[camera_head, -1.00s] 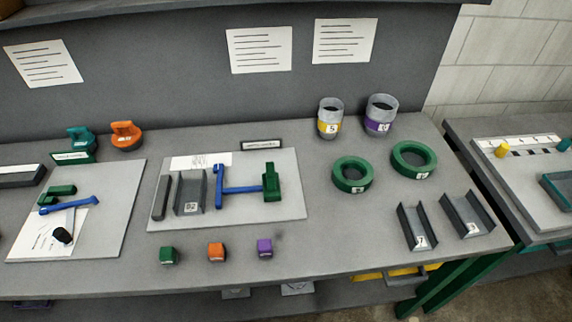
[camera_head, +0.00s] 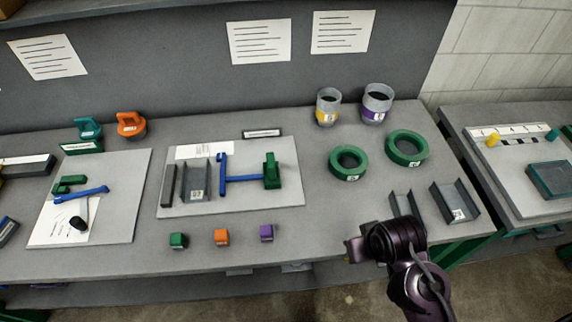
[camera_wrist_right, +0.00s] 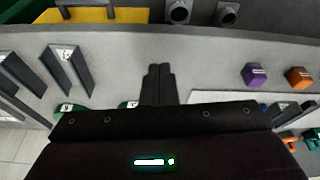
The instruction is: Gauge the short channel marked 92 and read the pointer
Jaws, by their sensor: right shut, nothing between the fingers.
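Two short grey channels stand at the bench's right end: a left one (camera_head: 402,203), partly hidden by my right arm, and a right one (camera_head: 463,190). A third grey channel (camera_head: 194,186) lies on the middle board beside a dark bar (camera_head: 168,184). Their number tags are too small to read surely. A blue slide piece (camera_head: 240,178) and a green block (camera_head: 271,171) sit on that board. A blue lever (camera_head: 82,194) lies over a paper on the left board. My right gripper (camera_head: 352,250) is shut and empty over the front edge; its fingers (camera_wrist_right: 158,72) show in the wrist view.
Green rings (camera_head: 348,176) (camera_head: 425,150) and two tagged cups (camera_head: 327,118) (camera_head: 376,115) stand behind the channels. Green, orange and purple cubes (camera_head: 178,240) (camera_head: 222,237) (camera_head: 266,232) line the front. Another table (camera_head: 510,185) stands at right.

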